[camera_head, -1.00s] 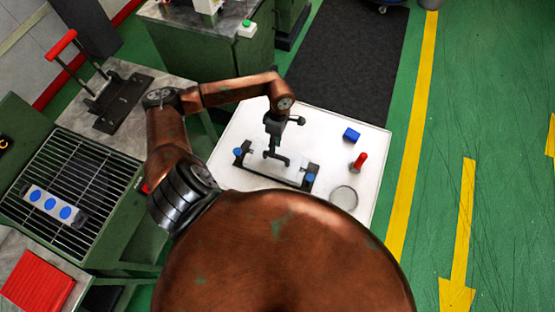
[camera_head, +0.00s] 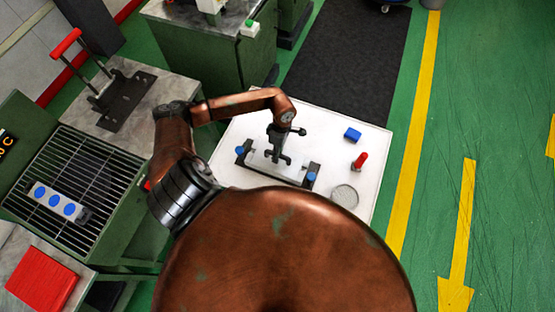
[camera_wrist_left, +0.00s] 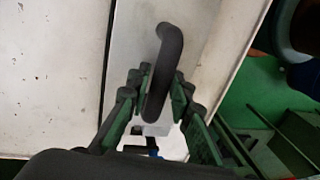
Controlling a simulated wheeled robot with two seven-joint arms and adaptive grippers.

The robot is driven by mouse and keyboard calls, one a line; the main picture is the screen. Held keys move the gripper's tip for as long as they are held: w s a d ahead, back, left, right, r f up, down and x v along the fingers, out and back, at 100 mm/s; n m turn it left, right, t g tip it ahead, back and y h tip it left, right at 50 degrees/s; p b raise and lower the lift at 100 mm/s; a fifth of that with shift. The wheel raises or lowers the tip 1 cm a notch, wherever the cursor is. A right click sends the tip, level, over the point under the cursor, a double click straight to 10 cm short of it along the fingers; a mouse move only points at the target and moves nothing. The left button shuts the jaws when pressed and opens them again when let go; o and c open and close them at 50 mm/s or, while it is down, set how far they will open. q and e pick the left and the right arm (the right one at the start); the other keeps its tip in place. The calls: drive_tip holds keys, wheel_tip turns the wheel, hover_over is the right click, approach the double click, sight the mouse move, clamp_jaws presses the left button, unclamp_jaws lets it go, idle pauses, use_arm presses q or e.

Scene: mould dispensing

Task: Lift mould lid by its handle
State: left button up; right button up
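The mould lid (camera_head: 262,164) is a grey plate on the white table, with a dark curved handle on top. The handle (camera_wrist_left: 167,50) shows large in the left wrist view, above the pale lid plate (camera_wrist_left: 130,40). My left gripper (camera_head: 279,156) reaches down over the lid. In the left wrist view my left gripper's fingers (camera_wrist_left: 162,85) flank the handle, pads close against both sides. The lid sits between black end pieces with blue knobs (camera_head: 240,150) and does not look raised. My right gripper is not in view.
At left are a grille (camera_head: 75,160) with a blue-dotted piece (camera_head: 54,201) and a red-handled press (camera_head: 66,43).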

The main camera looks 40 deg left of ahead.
use_arm(q)
clamp_jaws()
drive_tip(key=shift+w+r, duration=0.15)
drive_tip(key=shift+r, duration=0.05)
idle(0.6)
